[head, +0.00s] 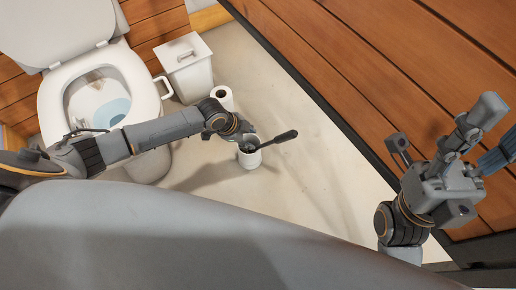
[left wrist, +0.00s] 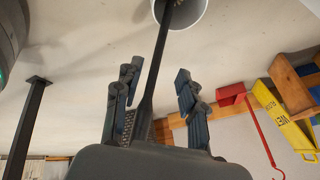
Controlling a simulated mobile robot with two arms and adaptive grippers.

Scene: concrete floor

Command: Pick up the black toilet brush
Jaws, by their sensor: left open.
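The black toilet brush (head: 280,138) stands tilted in a white round holder (head: 250,161) on the floor, its handle leaning to the right in the head view. My left gripper (head: 243,141) is beside the top of the holder; its fingers are small and partly hidden there. In the left wrist view the open left gripper (left wrist: 158,98) has a finger on each side of the black brush handle (left wrist: 160,60), with gaps visible. The holder's rim (left wrist: 199,12) shows at the top. My right gripper (head: 440,150) is at the right, spread open and empty.
A toilet (head: 145,85) with its lid up stands left, with a white lidded bin (head: 190,75) and a paper roll (head: 222,96) near it. A wooden panelled wall (head: 350,70) bounds the right. A yellow wet-floor sign (left wrist: 280,112) and red object (left wrist: 232,95) appear in the wrist view.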

